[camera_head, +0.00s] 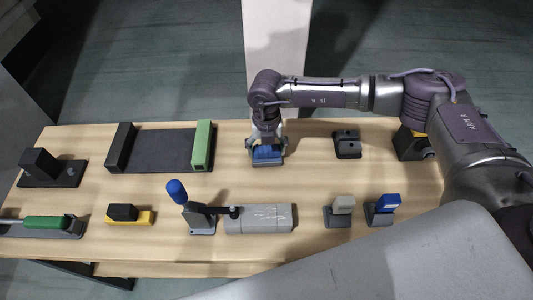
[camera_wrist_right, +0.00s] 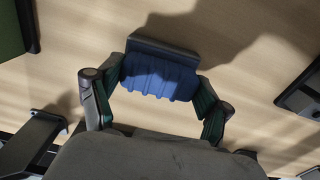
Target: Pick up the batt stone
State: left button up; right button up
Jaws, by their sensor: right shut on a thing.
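My right gripper (camera_head: 267,148) reaches down over the back middle of the table. Its fingers are shut on a blue ribbed block (camera_wrist_right: 158,77), which also shows in the head view (camera_head: 267,155). A dark grey piece (camera_wrist_right: 162,47) runs along the block's far edge in the wrist view. I take this block for the batt stone, but no label shows it. The gripper hides part of it, and I cannot tell whether it is touching the table. My left gripper is not in view.
On the wooden table (camera_head: 300,180), a dark tray with a green end block (camera_head: 202,146) stands left of the gripper. A small dark block (camera_head: 347,144) stands to its right. In front are a blue-knobbed lever (camera_head: 177,191), a grey slab (camera_head: 262,219) and two small stands (camera_head: 339,211) (camera_head: 382,209).

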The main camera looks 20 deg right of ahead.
jog(key=shift+c, duration=1.3)
jog(key=shift+r, duration=0.3)
jog(key=r, duration=0.1)
jog(key=r+b, duration=0.1)
jog(key=d+r+b, duration=0.1)
jog(key=shift+w+r, duration=0.3)
jog(key=shift+r, duration=0.1)
jog(key=w+d+r+b, duration=0.2)
jog(key=w+d+r, duration=0.3)
jog(key=d, duration=0.4)
jog(key=shift+d+r+b, duration=0.2)
jog(key=shift+r+b, duration=0.2)
jog(key=shift+r, duration=0.45)
